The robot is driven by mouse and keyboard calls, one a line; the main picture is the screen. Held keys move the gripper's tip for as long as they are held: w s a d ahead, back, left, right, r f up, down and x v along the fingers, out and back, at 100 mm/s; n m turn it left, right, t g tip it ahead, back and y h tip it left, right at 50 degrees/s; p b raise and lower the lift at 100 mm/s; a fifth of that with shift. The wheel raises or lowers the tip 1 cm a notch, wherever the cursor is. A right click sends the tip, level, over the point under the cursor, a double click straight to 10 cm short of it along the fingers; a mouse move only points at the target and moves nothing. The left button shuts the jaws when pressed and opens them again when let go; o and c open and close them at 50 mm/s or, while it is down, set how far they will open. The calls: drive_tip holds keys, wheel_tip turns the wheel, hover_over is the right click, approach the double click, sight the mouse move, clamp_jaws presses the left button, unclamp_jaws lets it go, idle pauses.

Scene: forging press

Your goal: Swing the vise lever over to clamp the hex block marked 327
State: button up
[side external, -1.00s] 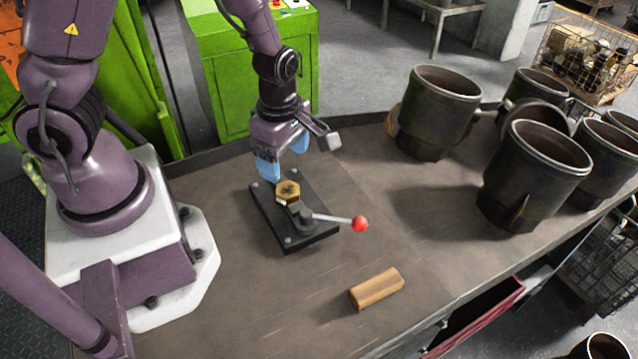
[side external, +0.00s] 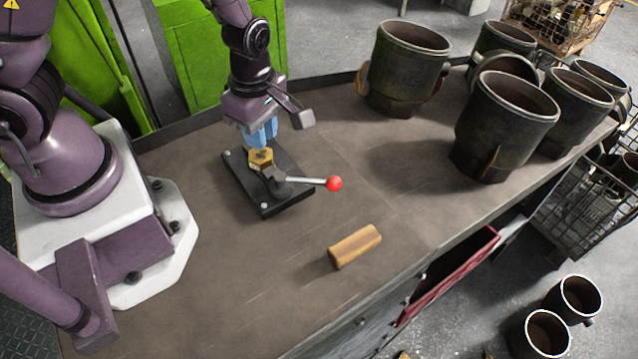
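The vise (side external: 291,197) is a dark flat plate on the bench. A brass-coloured hex block (side external: 260,159) sits at its back end; its marking is too small to read. The vise lever (side external: 306,181) is a metal rod with a red ball (side external: 334,184), pointing right from a pivot just in front of the block. My gripper (side external: 262,136) points down just behind and above the hex block. Its blue fingers appear together, with nothing visible between them. I cannot tell whether the tips touch the block. The gripper is well apart from the red ball.
A wooden block (side external: 355,246) lies on the bench in front of the vise. Several large dark metal cylinders (side external: 402,70) stand at the back right. The bench (side external: 220,250) is clear left of the wooden block. A raised rim (side external: 335,83) runs along the back edge.

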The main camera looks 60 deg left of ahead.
drive_tip(key=d+m, duration=0.2)
drive_tip(key=d, duration=0.1)
drive_tip(key=d+f+m, duration=0.1)
drive_tip(key=d+m, duration=0.1)
drive_tip(key=d, duration=0.1)
drive_tip(key=d+m, duration=0.2)
drive_tip(key=d, duration=0.1)
drive_tip(key=shift+s+d+f+m+g+y, duration=0.15)
drive_tip(key=shift+s+d+m+g+y, duration=0.15)
drive_tip(key=shift+s+m+g, duration=0.1)
clamp_jaws()
drive_tip(key=s+d+m+y, duration=0.3)
drive_tip(key=d+m, duration=0.6)
drive_tip(key=m, duration=0.3)
drive_tip(key=w+d+r+m+t+y, duration=0.3)
drive_tip(key=d+r+m+t, duration=0.1)
drive_tip(key=m, duration=0.6)
drive_tip(key=shift+m+t, duration=0.4)
drive_tip(key=shift+t, duration=0.4)
drive_tip(key=shift+w, duration=0.1)
drive_tip(key=x, duration=0.9)
drive_tip(key=shift+a, duration=0.2)
drive_tip(key=w+a, duration=0.1)
drive_tip(key=w+a+f, duration=0.1)
drive_tip(key=shift+a+f, duration=0.1)
drive_tip(key=shift+a, duration=0.3)
drive_tip(key=shift+w+a+f, duration=0.1)
drive_tip(key=shift+w+a, duration=0.15)
drive_tip(key=shift+a, duration=0.15)
